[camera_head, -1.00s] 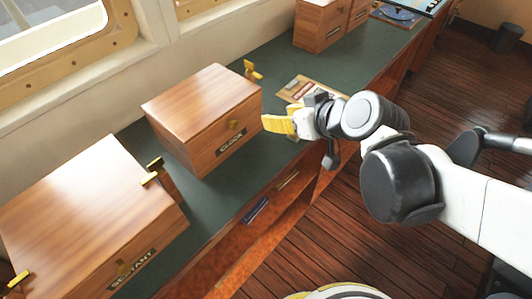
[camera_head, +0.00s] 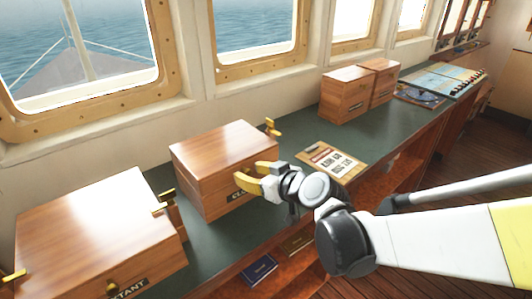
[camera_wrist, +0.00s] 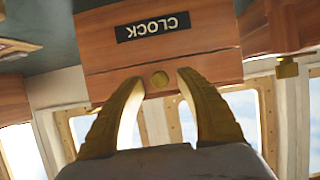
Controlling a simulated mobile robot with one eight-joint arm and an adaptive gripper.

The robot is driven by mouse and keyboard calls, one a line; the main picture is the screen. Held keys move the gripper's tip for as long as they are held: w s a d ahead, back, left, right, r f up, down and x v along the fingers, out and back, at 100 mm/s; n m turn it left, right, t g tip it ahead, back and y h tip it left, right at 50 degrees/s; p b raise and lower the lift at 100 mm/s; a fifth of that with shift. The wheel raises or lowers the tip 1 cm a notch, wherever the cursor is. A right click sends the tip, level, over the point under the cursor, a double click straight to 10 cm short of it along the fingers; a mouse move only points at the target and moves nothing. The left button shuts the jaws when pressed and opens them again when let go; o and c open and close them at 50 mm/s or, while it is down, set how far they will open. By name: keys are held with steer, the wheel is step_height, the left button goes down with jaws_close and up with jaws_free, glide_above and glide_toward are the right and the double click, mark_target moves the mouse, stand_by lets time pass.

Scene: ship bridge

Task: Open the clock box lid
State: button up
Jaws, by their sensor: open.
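The clock box (camera_head: 222,165) is a wooden box with a closed lid, standing on the green counter in the head view. Its front, with the black CLOCK label (camera_wrist: 152,27) and a round brass knob (camera_wrist: 160,79), shows upside down in the wrist view. My gripper (camera_head: 262,178) has yellow fingers and is at the front of the box, beside the label. In the wrist view my gripper (camera_wrist: 159,80) is open, with its two fingers on either side of the knob. Whether the fingers touch the box I cannot tell.
The sextant box (camera_head: 95,235) stands at the left on the green counter (camera_head: 305,125). A clipboard (camera_head: 332,160) lies right of the clock box. Two smaller wooden boxes (camera_head: 347,95) stand farther back.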

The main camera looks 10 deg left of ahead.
steer(key=shift+w+a+f, duration=0.15)
steer(key=shift+w+a, duration=0.1)
steer(key=shift+a, duration=0.1)
steer(key=shift+c, duration=0.2)
jaws_close()
